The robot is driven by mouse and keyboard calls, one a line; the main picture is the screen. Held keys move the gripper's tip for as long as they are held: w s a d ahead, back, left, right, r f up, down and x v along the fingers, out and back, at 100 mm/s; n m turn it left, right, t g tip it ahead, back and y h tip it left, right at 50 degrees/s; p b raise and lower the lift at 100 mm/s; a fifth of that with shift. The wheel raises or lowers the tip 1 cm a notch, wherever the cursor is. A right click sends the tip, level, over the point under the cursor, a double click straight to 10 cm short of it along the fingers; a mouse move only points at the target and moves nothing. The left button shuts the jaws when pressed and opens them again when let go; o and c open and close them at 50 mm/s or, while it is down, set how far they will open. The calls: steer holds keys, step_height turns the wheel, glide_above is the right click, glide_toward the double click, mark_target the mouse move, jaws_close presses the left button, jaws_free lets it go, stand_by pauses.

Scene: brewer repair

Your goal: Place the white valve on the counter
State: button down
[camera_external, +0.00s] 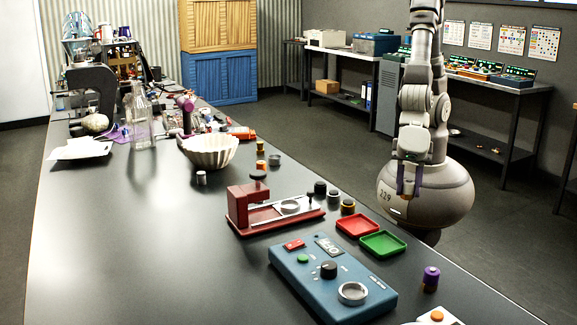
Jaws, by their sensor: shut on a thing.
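My gripper (405,192) hangs pointing down at the right, in front of my round base and past the right edge of the dark counter (115,235). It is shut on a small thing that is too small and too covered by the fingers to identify. I cannot make out for sure which thing is the white valve.
A blue control box (330,280), red tray (357,225), green tray (383,244) and purple cylinder (430,278) are near the right edge. Several small cylinders stand by the press. A ribbed bowl (210,150) and glass bottle (141,120) stand farther back. The left front counter is clear.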

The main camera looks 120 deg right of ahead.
steer(key=shift+n, duration=0.5)
steer(key=f, duration=0.1)
steer(key=s+a+f, duration=0.1)
steer(key=f, duration=0.1)
steer(key=s+a+f, duration=0.1)
steer(key=f, duration=0.1)
steer(key=shift+s, duration=0.25)
steer(key=b, duration=0.2)
glide_above(407, 274)
steer(key=s+d, duration=0.1)
steer(key=shift+d+f, duration=0.2)
steer(key=shift+f, duration=0.5)
steer(key=shift+w+a+f, duration=0.15)
steer(key=shift+a+f, duration=0.05)
step_height(407, 274, down, 3)
steer(key=shift+f+b, duration=0.15)
steer(key=shift+b, duration=0.75)
